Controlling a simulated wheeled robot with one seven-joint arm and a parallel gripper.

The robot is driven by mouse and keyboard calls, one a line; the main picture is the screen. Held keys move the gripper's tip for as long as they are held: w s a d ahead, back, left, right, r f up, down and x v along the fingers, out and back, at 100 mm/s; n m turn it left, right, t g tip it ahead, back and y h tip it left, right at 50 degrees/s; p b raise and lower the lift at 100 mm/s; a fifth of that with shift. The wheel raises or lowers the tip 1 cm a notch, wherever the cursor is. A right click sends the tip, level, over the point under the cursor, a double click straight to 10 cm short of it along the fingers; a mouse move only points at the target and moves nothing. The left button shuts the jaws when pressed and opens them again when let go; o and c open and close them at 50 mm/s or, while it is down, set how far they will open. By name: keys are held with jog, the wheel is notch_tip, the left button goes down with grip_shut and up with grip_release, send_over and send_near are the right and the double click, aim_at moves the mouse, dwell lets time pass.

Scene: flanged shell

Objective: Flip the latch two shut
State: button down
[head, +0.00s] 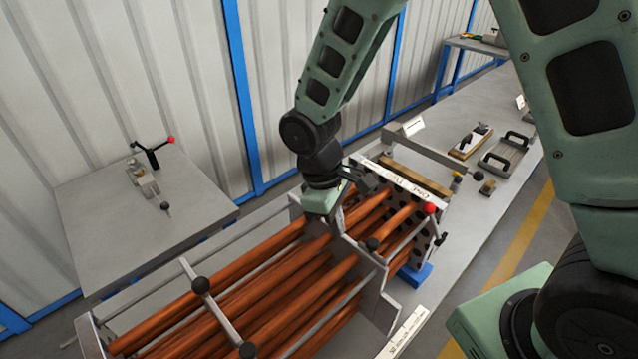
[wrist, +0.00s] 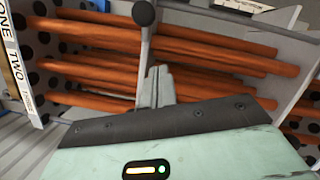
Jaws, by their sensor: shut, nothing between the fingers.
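The flanged shell holds several copper tubes (head: 262,262) between grey plates. A label strip reading ONE, TWO, THREE (wrist: 14,55) runs along the perforated end plate; it also shows in the head view (head: 400,184). A grey lever with a black ball knob (wrist: 145,12) stands just beyond my fingertips in the wrist view. A black knob (head: 372,243) shows right of my gripper in the head view. I cannot tell for certain which lever is latch two. My gripper (head: 337,218) points down over the tubes beside the middle plate. Its fingers (wrist: 155,85) are together and empty.
A red knob (head: 429,209) sits by the end plate. A side table (head: 130,215) at left carries a red-tipped clamp (head: 154,152). The long bench (head: 480,190) holds handled plates (head: 505,154).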

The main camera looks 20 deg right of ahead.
jog(key=b+v, duration=0.2)
jog(key=v, duration=0.7)
jog(key=shift+r, duration=0.4)
jog(key=shift+s+f, duration=0.1)
jog(key=shift+s, duration=0.1)
jog(key=s+a+f+y+b, duration=0.1)
jog(key=s+f+b, duration=0.1)
jog(key=s, duration=0.4)
jog(key=s+a+f+t+b, duration=0.1)
jog(key=s+f+b, duration=0.2)
jog(key=s, duration=0.2)
jog(key=s+a+f+m+t+y+b, duration=0.1)
jog(key=s+f+b, duration=0.1)
jog(key=s, duration=0.4)
jog(key=shift+s+a+f+y+b, duration=0.2)
jog(key=shift+s+a+y+b, duration=0.15)
jog(key=shift+b, duration=0.45)
